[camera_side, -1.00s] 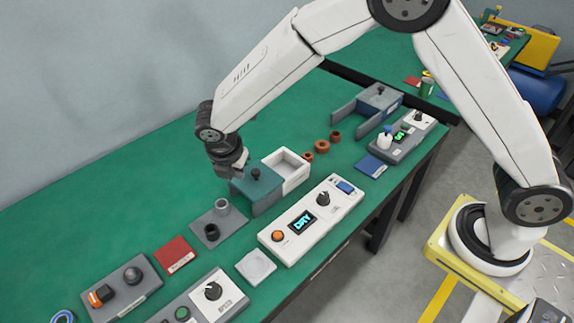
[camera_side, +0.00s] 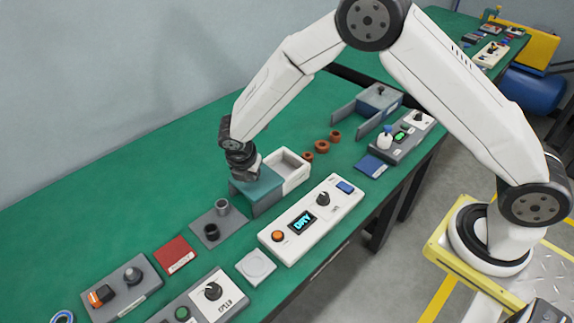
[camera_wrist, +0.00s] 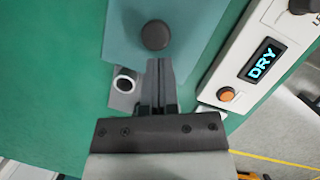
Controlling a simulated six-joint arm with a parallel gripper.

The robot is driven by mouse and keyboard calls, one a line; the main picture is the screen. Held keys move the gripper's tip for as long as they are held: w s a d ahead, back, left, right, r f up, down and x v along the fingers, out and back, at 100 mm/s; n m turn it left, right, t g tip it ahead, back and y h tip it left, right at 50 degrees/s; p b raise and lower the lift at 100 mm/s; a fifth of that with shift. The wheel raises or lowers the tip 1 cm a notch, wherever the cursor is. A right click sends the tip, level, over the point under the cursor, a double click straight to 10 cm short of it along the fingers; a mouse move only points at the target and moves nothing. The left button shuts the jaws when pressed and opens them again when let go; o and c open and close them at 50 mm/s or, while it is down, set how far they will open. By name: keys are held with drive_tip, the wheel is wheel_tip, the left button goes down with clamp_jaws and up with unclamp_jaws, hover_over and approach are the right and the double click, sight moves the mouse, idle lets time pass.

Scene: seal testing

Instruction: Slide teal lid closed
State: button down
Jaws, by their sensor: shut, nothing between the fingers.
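The teal lid (camera_side: 262,191) lies at the left end of a white box (camera_side: 293,172), whose right part is open on top. In the wrist view the teal lid (camera_wrist: 192,18) carries a dark round knob (camera_wrist: 155,35); the side view hides this knob behind my gripper. My gripper (camera_side: 247,179) is over the lid's left part, pointing down. It is shut and empty. In the wrist view its fingertips (camera_wrist: 160,63) appear just below the knob. I cannot tell whether they touch the knob or the lid.
A white panel (camera_side: 328,208) reading DRY stands in front of the box. A grey plate (camera_side: 219,229) with two cylindrical pieces lies to the left. Several brown rings (camera_side: 321,146) and a blue-grey holder (camera_side: 380,98) are to the right. The green table behind the box is clear.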

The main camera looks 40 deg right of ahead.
sight(276, 178)
drive_tip(key=d, duration=1)
drive_tip(key=shift+d, duration=0.35)
drive_tip(key=a, duration=0.1)
drive_tip(key=s+a, duration=0.2)
drive_tip(key=a, duration=0.1)
drive_tip(key=shift+r, duration=0.35)
drive_tip(key=v, duration=1)
drive_tip(key=shift+d, duration=0.1)
